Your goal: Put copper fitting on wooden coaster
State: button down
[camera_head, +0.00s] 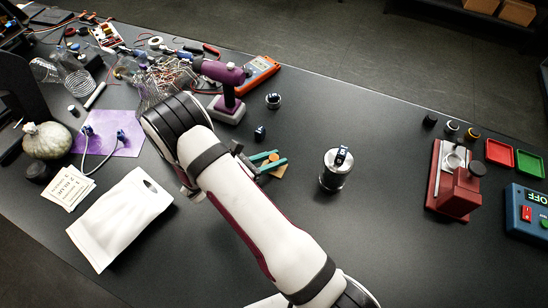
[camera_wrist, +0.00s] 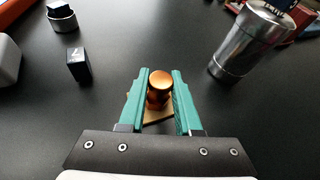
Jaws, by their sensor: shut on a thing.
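My gripper (camera_wrist: 159,98) has green fingers and is shut on the copper fitting (camera_wrist: 160,84), a shiny orange-brown piece with a rounded top. The wooden coaster (camera_wrist: 154,122) shows as a tan patch below and around the fitting's base. I cannot tell whether the fitting touches it. In the head view, my gripper (camera_head: 266,160) is near the middle of the table, and the copper fitting (camera_head: 273,157) shows between its fingertips. The coaster (camera_head: 280,172) shows partly beside the fingers, with the rest hidden.
A metal canister (camera_head: 335,170) stands to the right of my gripper. A small dark cube (camera_head: 260,133) and a metal ring-shaped part (camera_head: 273,101) lie behind it. A purple drill (camera_head: 222,85) stands further back. A white pouch (camera_head: 120,219) lies at left.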

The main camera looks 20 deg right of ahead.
jog(key=shift+f, duration=0.1)
jog(key=c, duration=0.6)
grip_release()
